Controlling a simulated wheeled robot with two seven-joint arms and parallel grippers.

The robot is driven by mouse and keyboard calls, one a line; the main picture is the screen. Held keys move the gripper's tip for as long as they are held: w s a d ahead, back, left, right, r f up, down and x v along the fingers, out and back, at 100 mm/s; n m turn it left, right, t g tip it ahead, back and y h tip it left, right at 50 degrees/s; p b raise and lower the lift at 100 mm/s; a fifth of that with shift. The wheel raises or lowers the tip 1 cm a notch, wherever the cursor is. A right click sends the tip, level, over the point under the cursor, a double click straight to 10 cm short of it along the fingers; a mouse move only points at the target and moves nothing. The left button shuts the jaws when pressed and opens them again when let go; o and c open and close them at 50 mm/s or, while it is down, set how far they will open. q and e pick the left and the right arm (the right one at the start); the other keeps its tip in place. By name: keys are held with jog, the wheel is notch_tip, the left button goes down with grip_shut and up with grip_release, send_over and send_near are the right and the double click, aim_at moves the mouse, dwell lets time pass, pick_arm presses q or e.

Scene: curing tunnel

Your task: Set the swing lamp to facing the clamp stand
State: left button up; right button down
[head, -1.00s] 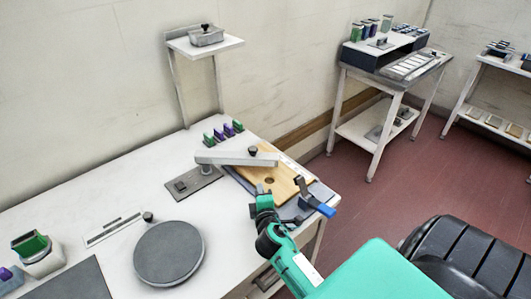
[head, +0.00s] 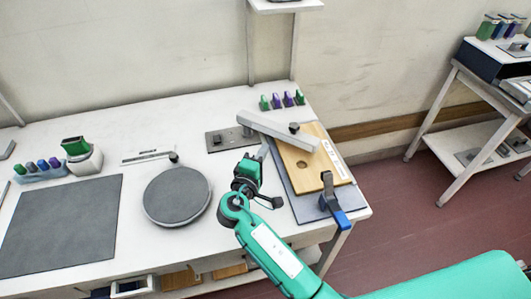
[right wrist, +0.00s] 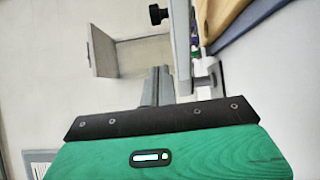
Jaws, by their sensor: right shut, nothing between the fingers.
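The swing lamp's pale bar (head: 272,129) has a black knob on top and stands beside a grey base plate (head: 228,139). Its right end reaches over the far left part of a wooden board (head: 308,165). A clamp (head: 330,193) with a blue handle sits at the board's near right edge; I take this as the clamp stand, but cannot be sure. My right gripper (head: 264,152) is shut and empty, left of the board and just below the bar. In the right wrist view its fingers (right wrist: 157,86) point toward the bar (right wrist: 181,40); contact is unclear. My left gripper is out of view.
A round dark plate (head: 177,196) lies left of my right gripper. A dark mat (head: 62,222) and a white holder with a green top (head: 82,158) are at the left. The table between mat and round plate is clear.

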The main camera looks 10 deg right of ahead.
jog(key=p, duration=0.2)
send_near(277, 127)
notch_tip(277, 127, up, 3)
jog(key=w+d, duration=0.2)
jog(key=d, duration=0.2)
jog(key=d+p, duration=0.1)
jog(key=shift+w+d+f, duration=0.1)
jog(key=shift+d+f, duration=0.25)
jog(key=shift+f, duration=0.05)
